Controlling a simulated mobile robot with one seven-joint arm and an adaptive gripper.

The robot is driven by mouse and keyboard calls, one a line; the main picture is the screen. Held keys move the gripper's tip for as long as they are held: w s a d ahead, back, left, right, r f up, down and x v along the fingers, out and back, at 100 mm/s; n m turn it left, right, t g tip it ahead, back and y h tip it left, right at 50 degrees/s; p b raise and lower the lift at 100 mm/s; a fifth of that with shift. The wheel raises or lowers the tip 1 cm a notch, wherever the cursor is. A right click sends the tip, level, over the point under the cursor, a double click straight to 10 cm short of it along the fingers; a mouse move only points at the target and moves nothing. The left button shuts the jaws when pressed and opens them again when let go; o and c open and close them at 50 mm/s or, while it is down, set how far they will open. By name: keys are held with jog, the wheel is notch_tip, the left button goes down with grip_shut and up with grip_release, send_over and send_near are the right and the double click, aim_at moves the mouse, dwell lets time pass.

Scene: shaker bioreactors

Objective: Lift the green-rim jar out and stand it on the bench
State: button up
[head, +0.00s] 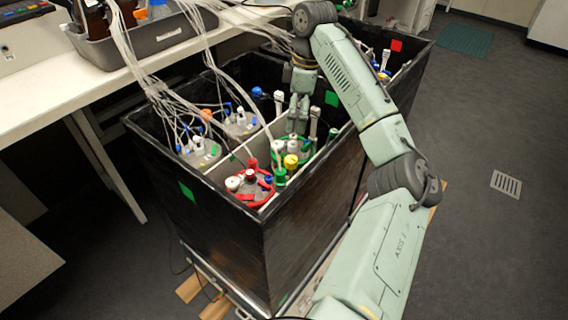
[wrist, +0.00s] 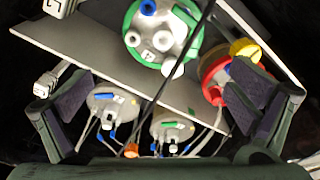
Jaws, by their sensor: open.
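The green-rim jar (head: 305,154) stands inside a black-walled box, with white ports on its lid. Only its top shows. In the wrist view the green-rim jar (wrist: 160,35) is at the top centre, with white and blue ports and a green-capped one. My gripper (head: 297,122) points down into the box, above and close behind the jar's lid in the head view. In the wrist view my gripper (wrist: 163,85) has its fingers wide apart with nothing held, and the jar lies beyond them. The white bench (head: 50,98) is at the left.
A red-rim jar (head: 250,187) stands nearest the box corner; grey-lidded jars (head: 200,153) stand at the left behind a divider. White tubes hang from the bench side into the box. A dark cable crosses the wrist view. A grey tray (head: 150,35) occupies the bench's far part.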

jog(key=shift+s+d+f, duration=0.1)
jog(key=shift+d+f, duration=0.1)
jog(key=shift+d, duration=0.1)
send_over(293, 145)
jog(key=f, duration=0.4)
jog(key=shift+s+d+f+p, duration=0.25)
jog(key=shift+s+d+p, duration=0.05)
jog(key=shift+s+p, duration=0.1)
jog(key=f, duration=0.2)
jog(key=f+p, duration=0.1)
jog(key=f, duration=0.2)
jog(key=shift+a+f+p, duration=0.25)
jog(key=shift+f+p, duration=0.05)
jog(key=shift+f, duration=0.05)
jog(key=shift+c, duration=0.2)
jog(key=c, duration=1.4)
